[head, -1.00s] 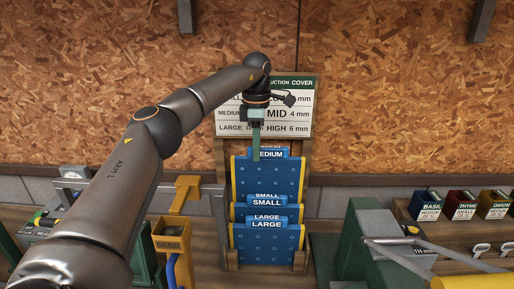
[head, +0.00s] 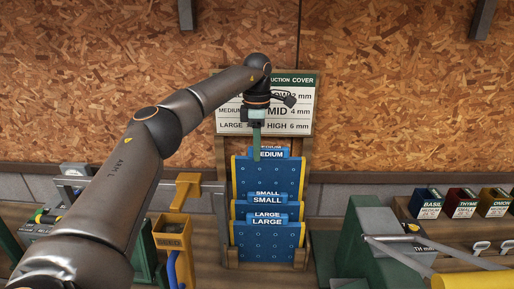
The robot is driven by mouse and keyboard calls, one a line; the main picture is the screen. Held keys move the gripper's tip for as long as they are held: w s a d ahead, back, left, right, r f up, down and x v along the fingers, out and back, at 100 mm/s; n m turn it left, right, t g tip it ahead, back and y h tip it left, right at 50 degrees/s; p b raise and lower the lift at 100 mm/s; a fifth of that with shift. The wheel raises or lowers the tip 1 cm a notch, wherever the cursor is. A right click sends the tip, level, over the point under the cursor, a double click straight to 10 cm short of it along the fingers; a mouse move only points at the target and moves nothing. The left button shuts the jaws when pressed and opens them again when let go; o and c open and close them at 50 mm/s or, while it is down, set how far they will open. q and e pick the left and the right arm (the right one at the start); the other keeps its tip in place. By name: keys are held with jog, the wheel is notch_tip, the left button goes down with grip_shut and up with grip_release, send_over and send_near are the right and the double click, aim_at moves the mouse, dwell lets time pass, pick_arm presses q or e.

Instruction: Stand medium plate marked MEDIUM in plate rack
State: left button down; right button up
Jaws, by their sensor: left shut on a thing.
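The medium plate (head: 270,178) is blue with rows of small holes and a label reading MEDIUM, partly covered by my left gripper. It stands upright at the top of the wooden plate rack (head: 223,205). My left gripper (head: 256,153) reaches down from above with its fingers at the plate's top edge, left of centre, and is shut on it. Below it in the rack are the small plate (head: 266,211), marked SMALL, and the large plate (head: 266,239), marked LARGE. The plate's lower edge is hidden behind the small plate. My right gripper is not in view.
A white chart (head: 300,110) is on the wall behind the rack. A yellow seed holder (head: 172,238) stands left of the rack. A green machine (head: 372,235) with a yellow drum (head: 475,281) stands to the right. Seed boxes (head: 425,203) line the right shelf.

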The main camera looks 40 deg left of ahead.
aim_at(257, 170)
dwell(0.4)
pick_arm(q)
jog(key=shift+f, duration=0.85)
jog(key=shift+f+b, duration=0.5)
jog(key=shift+f, duration=0.9)
jog(key=shift+f, duration=1.15)
